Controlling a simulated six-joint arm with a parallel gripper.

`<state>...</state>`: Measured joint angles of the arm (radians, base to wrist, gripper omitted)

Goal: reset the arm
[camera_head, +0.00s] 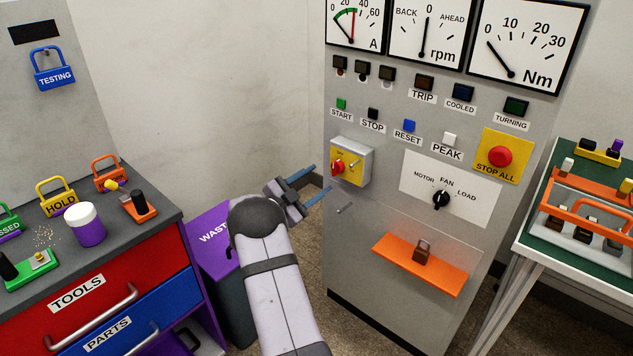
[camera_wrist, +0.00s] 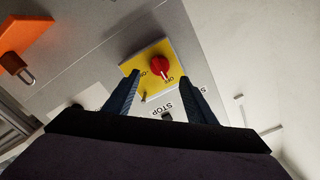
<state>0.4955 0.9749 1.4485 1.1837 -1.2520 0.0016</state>
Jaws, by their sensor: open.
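My gripper (camera_head: 322,177) is open and empty, with its two blue fingers apart in the air to the left of the grey panel (camera_head: 360,235). In the wrist view the fingers (camera_wrist: 160,76) frame the yellow switch plate with its red rotary knob (camera_wrist: 160,66). In the head view this yellow box (camera_head: 352,165) sits on the panel just right of the fingertips. The fingers appear clear of it, though the exact gap is hard to tell.
An orange shelf (camera_head: 420,264) juts from the panel, holding a small brown padlock (camera_head: 422,251). A purple waste bin (camera_head: 208,238) stands below my arm. A tool bench (camera_head: 157,222) with padlocks is at left. A table (camera_head: 536,242) with an orange-handled tray stands at right.

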